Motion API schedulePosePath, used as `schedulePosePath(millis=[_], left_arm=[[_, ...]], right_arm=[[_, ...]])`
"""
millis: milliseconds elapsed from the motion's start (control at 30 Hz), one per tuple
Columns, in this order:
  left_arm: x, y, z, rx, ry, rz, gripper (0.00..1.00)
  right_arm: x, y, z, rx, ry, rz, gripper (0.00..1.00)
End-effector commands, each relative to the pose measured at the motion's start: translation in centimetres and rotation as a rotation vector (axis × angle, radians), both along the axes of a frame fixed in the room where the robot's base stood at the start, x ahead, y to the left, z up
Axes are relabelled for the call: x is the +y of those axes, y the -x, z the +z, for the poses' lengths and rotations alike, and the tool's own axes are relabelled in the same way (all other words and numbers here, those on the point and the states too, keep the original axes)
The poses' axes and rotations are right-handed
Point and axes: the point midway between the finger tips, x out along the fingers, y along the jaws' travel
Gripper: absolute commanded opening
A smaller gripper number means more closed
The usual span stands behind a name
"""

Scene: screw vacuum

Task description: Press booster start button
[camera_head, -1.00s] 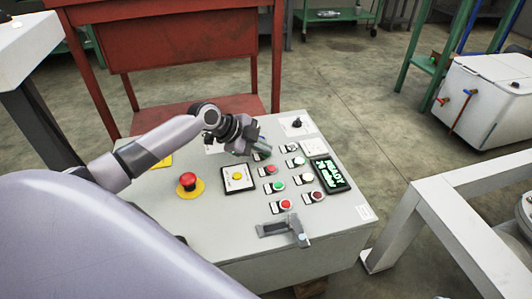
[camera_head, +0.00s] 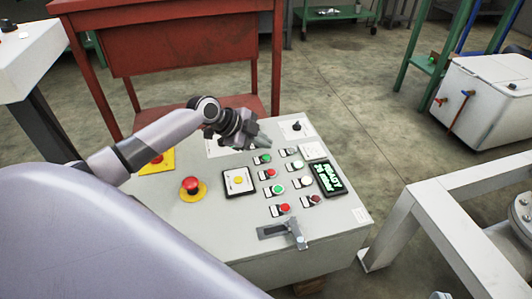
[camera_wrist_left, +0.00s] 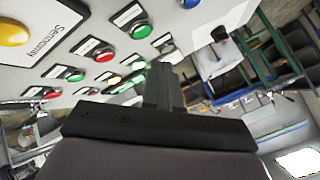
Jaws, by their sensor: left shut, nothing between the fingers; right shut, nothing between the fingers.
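A light grey control panel (camera_head: 215,225) carries several push buttons with small labels too small to read, so I cannot tell which is booster start. In the head view a green button (camera_head: 263,159) sits at the top of the left button column, just below my left gripper (camera_head: 262,141). A second green button (camera_head: 277,190) sits lower in that column. My left gripper is shut and empty, seemingly a little above the panel's far part. In the left wrist view its shut fingers (camera_wrist_left: 162,85) show beside the button rows, with a green button (camera_wrist_left: 141,30) above left. My right gripper is out of view.
A red emergency stop (camera_head: 190,185), a yellow button (camera_head: 239,181) and a lit green-text display (camera_head: 327,178) are on the panel. A dark knob (camera_head: 296,126) is at the back and a grey handle (camera_head: 298,241) at the front. A red table (camera_head: 190,40) stands behind.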

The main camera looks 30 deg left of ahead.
Motion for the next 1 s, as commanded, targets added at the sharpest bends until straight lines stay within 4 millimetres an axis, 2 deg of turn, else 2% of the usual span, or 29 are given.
schedulePosePath(millis=[33, 267, 1000], left_arm=[[0.0, 0.0, 1.1, -0.001, -0.001, 0.0, 0.0], [0.0, 0.0, 3.1, -0.001, -0.001, 0.0, 0.0], [0.0, 0.0, 3.0, 0.0, 0.0, 0.0, 0.0]], right_arm=[[0.0, 0.0, 1.0, -0.001, 0.0, 0.0, 0.0], [0.0, 0.0, 2.7, -0.001, -0.001, 0.001, 0.0], [0.0, 0.0, 2.6, -0.001, -0.001, 0.001, 0.0]])
